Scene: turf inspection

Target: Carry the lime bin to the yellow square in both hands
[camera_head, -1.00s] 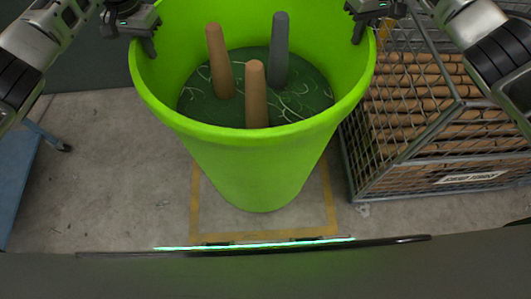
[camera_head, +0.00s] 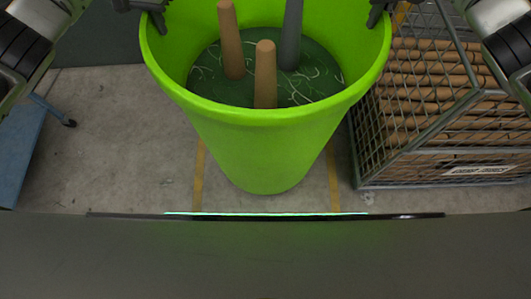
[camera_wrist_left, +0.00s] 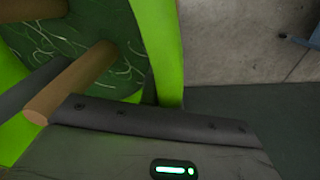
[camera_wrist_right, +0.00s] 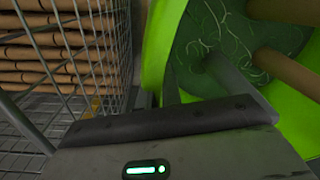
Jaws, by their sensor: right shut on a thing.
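The lime bin (camera_head: 262,150) is upright in the middle of the head view, holding two brown rods and one grey rod over a dark green inside with pale curls. My left gripper (camera_head: 153,18) is shut on its left rim; that rim also shows in the left wrist view (camera_wrist_left: 160,45). My right gripper (camera_head: 376,16) is shut on its right rim, seen also in the right wrist view (camera_wrist_right: 158,50). The yellow square (camera_head: 334,180) shows as two floor lines, either side of the bin's base. Its front line is hidden. I cannot tell whether the base touches the floor.
A wire cage (camera_head: 440,120) stacked with brown rolls stands close on the right, by my right gripper. A blue cart (camera_head: 22,145) with a caster is at the far left. The concrete floor between cart and bin is clear.

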